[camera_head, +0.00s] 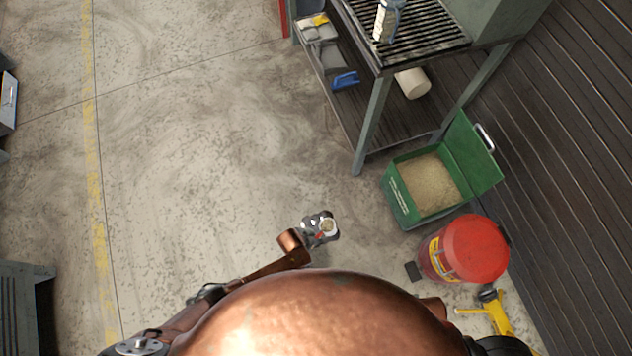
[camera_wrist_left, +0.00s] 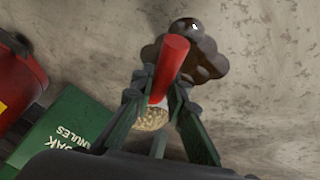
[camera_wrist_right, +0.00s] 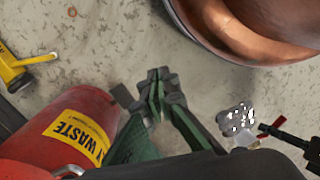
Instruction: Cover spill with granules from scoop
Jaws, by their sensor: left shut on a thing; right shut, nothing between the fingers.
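My left gripper (camera_wrist_left: 158,98) is shut on the red handle of the scoop (camera_wrist_left: 171,62). Pale granules (camera_wrist_left: 152,119) show in the scoop, between the fingers. The dark, glossy spill (camera_wrist_left: 205,60) lies on the floor beyond the handle, partly hidden by it. In the right wrist view the spill (camera_wrist_right: 237,118) shows as a shiny patch close to the scoop's red part (camera_wrist_right: 271,131). My right gripper (camera_wrist_right: 158,95) is shut and empty above the floor.
A green granule bin (camera_head: 396,196) stands open, holding granules (camera_head: 428,184). A red waste can (camera_head: 470,250) is beside it, with a yellow object (camera_head: 497,311) in front. A metal bench (camera_head: 372,112) with a lower shelf stands behind.

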